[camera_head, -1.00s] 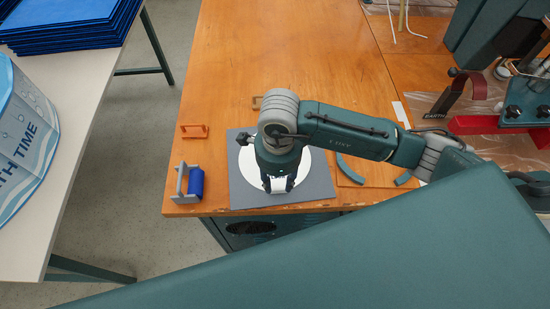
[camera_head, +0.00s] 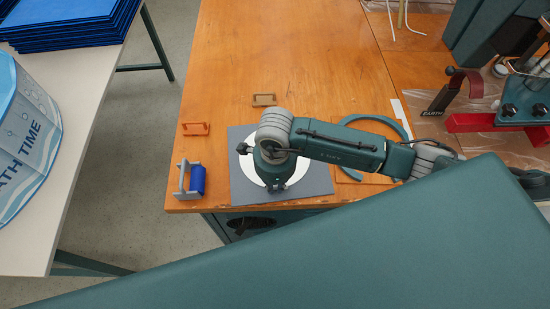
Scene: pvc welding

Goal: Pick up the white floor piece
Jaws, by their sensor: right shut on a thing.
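The white floor piece (camera_head: 298,169) is a round flat disc on a grey square mat (camera_head: 309,187) near the front edge of the wooden table. My right gripper (camera_head: 274,187) points down over the disc's front part, and my arm covers much of the disc. The fingertips are mostly hidden under the wrist. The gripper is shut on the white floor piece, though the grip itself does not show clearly. I cannot tell whether the disc is clear of the mat. My left gripper is not in view.
A blue roller in a grey holder (camera_head: 192,180), an orange frame (camera_head: 195,129) and a brown frame (camera_head: 264,100) sit around the mat. A teal ring (camera_head: 396,124) lies to the right, partly behind my arm. The table's back middle is clear.

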